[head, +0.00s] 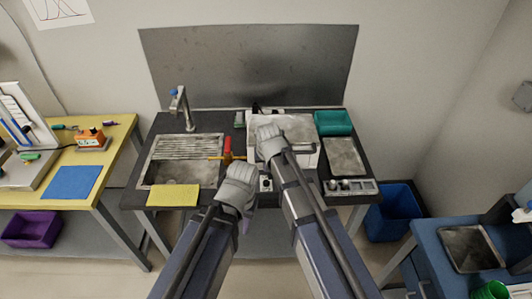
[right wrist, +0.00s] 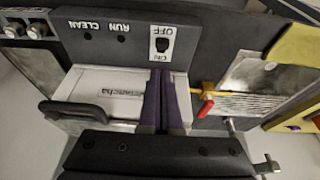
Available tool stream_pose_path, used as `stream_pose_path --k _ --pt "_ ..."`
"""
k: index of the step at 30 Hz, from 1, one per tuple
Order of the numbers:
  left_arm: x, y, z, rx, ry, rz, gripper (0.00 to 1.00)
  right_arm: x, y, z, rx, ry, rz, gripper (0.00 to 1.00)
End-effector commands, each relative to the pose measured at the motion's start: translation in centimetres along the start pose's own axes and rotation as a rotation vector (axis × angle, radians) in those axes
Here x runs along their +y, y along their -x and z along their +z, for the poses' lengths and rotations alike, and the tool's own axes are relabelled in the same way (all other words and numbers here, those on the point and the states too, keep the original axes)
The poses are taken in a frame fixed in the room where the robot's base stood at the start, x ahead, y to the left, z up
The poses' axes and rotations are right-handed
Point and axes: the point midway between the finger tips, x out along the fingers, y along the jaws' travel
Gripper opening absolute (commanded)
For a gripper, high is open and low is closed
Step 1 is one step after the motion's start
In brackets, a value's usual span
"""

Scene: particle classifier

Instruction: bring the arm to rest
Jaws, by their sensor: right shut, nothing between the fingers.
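My left gripper (head: 247,222) is over the front edge of the dark sink bench, seen from behind; the wrist hides most of its fingers, so I cannot tell whether it is open. My right wrist is farther forward, over the white-topped machine (head: 308,128), and covers part of it; its fingers are hidden in the head view. In the right wrist view, the purple fingers of my right gripper (right wrist: 164,100) are pressed together with nothing between them, in front of the machine's white panel (right wrist: 105,85). A panel with CLEAN, RUN and ON/OFF labels and a black switch (right wrist: 160,46) appears upside down.
The metal sink (head: 180,172) with a tap (head: 182,100) and yellow cloth (head: 173,195) is on the left. A red-handled yellow piece (head: 228,147) stands close to my arms. A teal tray (head: 334,122) and metal tray (head: 344,156) are right; a blue bin (head: 396,210) is on the floor.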

Motion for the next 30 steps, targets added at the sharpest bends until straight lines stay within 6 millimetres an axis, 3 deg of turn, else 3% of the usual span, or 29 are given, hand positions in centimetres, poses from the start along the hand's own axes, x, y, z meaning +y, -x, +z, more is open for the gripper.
stream_pose_path --k 5,7,15,19,23,30 --pt "0.0 0.0 0.0 0.000 0.000 0.000 0.32 0.0 0.1 0.3 -0.004 0.004 0.001 0.00" --pt "0.0 0.0 0.0 0.000 0.000 0.000 0.32 0.2 0.5 2.0 -0.028 0.026 0.006 0.00" --pt "0.0 0.0 0.0 0.000 0.000 0.000 0.32 2.1 4.1 15.0 -0.253 0.235 0.040 0.00" --pt "0.0 0.0 0.0 0.000 0.000 0.000 0.32 2.8 5.5 19.1 -0.336 0.310 0.046 0.00" --pt "0.0 0.0 0.0 0.000 0.000 0.000 0.32 3.2 6.1 20.6 -0.374 0.344 0.047 0.00" --pt "0.0 0.0 0.0 0.000 0.000 0.000 0.32 3.2 6.1 20.7 -0.380 0.349 0.047 0.00"
